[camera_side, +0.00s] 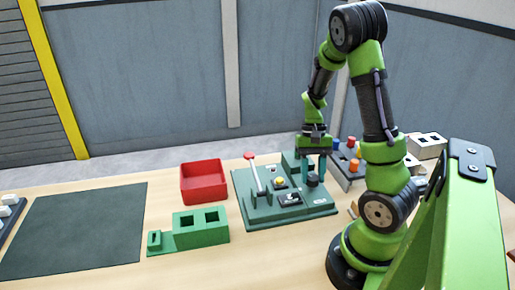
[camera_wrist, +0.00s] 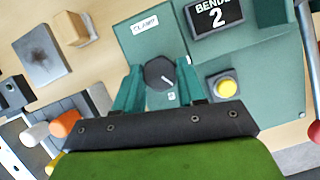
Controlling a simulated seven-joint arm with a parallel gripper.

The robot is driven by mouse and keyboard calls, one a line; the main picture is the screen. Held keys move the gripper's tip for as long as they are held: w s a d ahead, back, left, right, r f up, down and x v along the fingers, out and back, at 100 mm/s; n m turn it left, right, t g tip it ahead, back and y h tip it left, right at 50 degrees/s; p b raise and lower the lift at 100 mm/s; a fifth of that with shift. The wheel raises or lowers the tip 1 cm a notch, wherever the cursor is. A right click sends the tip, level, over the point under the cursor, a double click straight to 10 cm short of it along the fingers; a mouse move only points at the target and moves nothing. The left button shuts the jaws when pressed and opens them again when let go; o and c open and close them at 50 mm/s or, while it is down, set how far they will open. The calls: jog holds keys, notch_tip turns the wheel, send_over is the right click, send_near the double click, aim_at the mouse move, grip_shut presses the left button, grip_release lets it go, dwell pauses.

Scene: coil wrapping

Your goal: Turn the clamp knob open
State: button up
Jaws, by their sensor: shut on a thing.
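The clamp knob (camera_wrist: 159,73) is a dark round dial with a white pointer line, beside a white "CLAMP" label (camera_wrist: 144,26) on the green machine plate (camera_wrist: 205,62). In the wrist view my gripper (camera_wrist: 159,76) has its two teal fingers on either side of the knob, shut on it. The pointer aims toward the lower right of that view. In the side view the knob (camera_side: 312,180) sits at the right of the green machine, with my gripper (camera_side: 314,172) pointing down over it. The fingers partly hide the knob there.
A yellow button (camera_wrist: 226,88) and a "BENDER 2" display (camera_wrist: 213,14) are close to the knob. A red-tipped lever (camera_side: 252,170) stands on the machine. A red bin (camera_side: 204,182), a green block with square holes (camera_side: 200,229) and a dark mat (camera_side: 75,230) lie leftward.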

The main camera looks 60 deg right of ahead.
jog(key=m+t, duration=0.1)
jog(key=m, duration=0.2)
jog(key=m+t, duration=0.1)
jog(key=m, duration=0.2)
jog(key=shift+s+t+y, duration=0.15)
jog(key=shift+t+y, duration=0.15)
jog(key=shift+m, duration=0.4)
jog(key=o, duration=1)
jog(key=shift+o, duration=0.2)
jog(key=v, duration=1.7)
jog(key=shift+d+f, duration=0.15)
